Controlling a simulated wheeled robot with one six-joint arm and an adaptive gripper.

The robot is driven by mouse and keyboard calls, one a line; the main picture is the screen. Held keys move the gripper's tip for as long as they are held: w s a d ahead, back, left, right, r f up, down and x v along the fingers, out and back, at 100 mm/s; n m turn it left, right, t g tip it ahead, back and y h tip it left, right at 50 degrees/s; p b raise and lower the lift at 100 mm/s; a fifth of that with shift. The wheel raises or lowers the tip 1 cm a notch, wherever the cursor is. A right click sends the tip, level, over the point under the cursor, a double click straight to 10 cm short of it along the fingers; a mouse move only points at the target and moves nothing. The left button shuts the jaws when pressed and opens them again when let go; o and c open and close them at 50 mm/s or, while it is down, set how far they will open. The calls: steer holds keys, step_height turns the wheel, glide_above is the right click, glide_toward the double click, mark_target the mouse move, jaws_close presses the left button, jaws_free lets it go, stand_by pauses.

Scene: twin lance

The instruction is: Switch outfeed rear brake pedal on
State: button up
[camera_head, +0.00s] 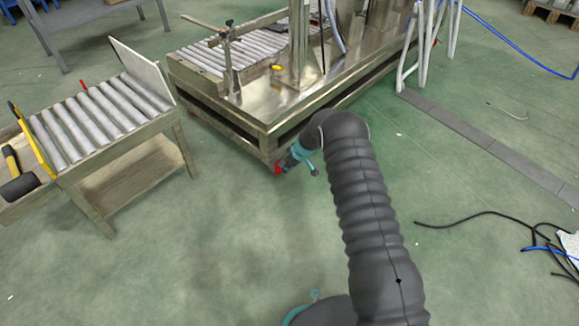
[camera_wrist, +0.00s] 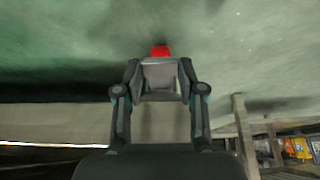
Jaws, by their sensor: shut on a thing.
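A red brake pedal (camera_head: 277,168) sits low at the near corner of the large steel machine table, close to the floor. My gripper (camera_head: 284,164) is at that corner, touching or almost touching the pedal in the head view. In the wrist view my gripper (camera_wrist: 160,76) has its fingers shut around a pale grey piece, with the red pedal (camera_wrist: 160,51) showing just beyond the fingertips. The part of the pedal between the fingers is mostly hidden, and its tilt cannot be told.
Black cables (camera_head: 480,215) lie on the floor at right. The green floor between is clear.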

steer(key=shift+f, duration=0.15)
steer(key=shift+s+d+f+t+y+b, duration=0.1)
steer(key=shift+d+f+t+y+b, duration=0.1)
steer(key=shift+f+t+y+b, duration=0.45)
steer(key=shift+f+t+y, duration=0.55)
steer(key=shift+t+y, duration=0.3)
steer(key=shift+y, duration=0.3)
steer(key=shift+f+t+y, duration=0.3)
steer(key=shift+y, duration=0.1)
steer(key=o, duration=1.2)
steer(key=shift+c, duration=0.2)
steer(key=v, duration=1.2)
